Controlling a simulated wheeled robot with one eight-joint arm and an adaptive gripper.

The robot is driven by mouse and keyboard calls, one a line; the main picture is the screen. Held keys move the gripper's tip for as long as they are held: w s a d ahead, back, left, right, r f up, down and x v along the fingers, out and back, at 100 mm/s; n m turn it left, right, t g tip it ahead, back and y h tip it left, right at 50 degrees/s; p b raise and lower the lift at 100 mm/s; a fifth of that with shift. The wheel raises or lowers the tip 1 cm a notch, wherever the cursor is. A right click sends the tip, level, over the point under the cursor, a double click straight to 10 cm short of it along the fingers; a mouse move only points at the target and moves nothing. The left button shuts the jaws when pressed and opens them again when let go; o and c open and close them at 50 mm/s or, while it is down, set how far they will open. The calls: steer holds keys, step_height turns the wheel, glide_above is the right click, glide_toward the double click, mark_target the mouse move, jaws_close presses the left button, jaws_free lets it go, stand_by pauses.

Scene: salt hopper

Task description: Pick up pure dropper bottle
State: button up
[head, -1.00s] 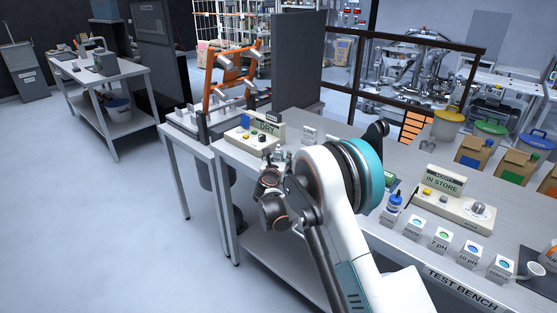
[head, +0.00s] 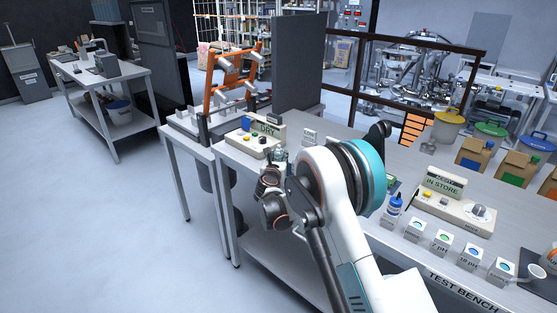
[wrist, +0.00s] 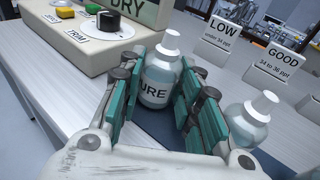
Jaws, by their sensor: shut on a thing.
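The pure dropper bottle (wrist: 158,75) is a clear bottle with a white cap, its label partly covered so that "URE" shows in the wrist view. My gripper (wrist: 156,88) is shut on it, with teal pads on both sides of its body. The bottle looks upright; whether its base is off the dark mat (wrist: 185,142) I cannot tell. In the head view my gripper (head: 277,160) is at the bench's left end, partly hidden by my arm.
A second white-capped bottle (wrist: 250,120) stands close right of my gripper. The DRY box with knob and buttons (wrist: 85,38) is behind left. LOW (wrist: 222,38) and GOOD (wrist: 281,66) signs stand behind right.

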mark_target(278, 154)
step_height(278, 154, up, 19)
steer(key=p, duration=0.5)
steer(key=shift+r, duration=0.15)
